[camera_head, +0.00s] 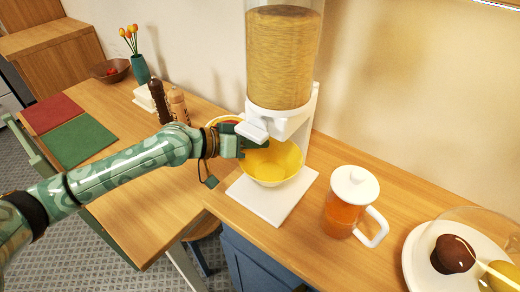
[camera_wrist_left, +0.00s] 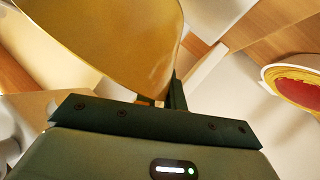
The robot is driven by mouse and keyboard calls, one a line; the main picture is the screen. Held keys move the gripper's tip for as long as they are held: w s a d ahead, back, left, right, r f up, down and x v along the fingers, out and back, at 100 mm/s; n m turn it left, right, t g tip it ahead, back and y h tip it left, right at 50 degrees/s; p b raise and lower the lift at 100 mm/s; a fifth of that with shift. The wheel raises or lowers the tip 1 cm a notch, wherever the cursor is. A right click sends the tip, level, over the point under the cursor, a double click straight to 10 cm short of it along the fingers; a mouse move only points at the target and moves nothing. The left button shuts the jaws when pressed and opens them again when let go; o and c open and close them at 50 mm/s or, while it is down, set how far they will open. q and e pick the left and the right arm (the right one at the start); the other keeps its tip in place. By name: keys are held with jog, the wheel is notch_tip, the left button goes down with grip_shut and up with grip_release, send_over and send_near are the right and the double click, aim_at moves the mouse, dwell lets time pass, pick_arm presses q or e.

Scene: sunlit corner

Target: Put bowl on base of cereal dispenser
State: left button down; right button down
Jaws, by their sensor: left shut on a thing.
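The yellow bowl (camera_head: 272,166) is under the spout of the cereal dispenser (camera_head: 283,60), over its white base (camera_head: 268,208). It also fills the upper left of the left wrist view (camera_wrist_left: 105,40). My left gripper (camera_head: 255,143) reaches in from the left and is shut on the bowl's rim, just below the white spout. The bowl appears slightly tilted. I cannot tell whether its bottom touches the base. The fingertips are partly hidden by the bowl in the left wrist view (camera_wrist_left: 165,98). My right gripper is not in view.
A jug with orange drink and a white lid (camera_head: 345,205) stands right of the base. A white plate with round items (camera_head: 418,262) is further right. Behind my left gripper is a yellow-rimmed dish with red inside (camera_wrist_left: 300,84).

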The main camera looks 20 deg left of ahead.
aim_at(260, 152)
pick_arm(q)
jog(key=shift+w+d, duration=0.45)
jog(key=shift+d, duration=0.1)
notch_tip(260, 152, down, 4)
jog(key=shift+a+r+b, duration=0.1)
jog(key=shift+b, duration=0.85)
jog(key=shift+r, duration=0.15)
jog(key=c, duration=1.8)
grip_release()
jog(key=shift+f, duration=0.2)
jog(key=shift+c, duration=0.2)
jog(key=o, duration=0.3)
jog(key=shift+o, duration=0.2)
jog(key=shift+r, duration=0.1)
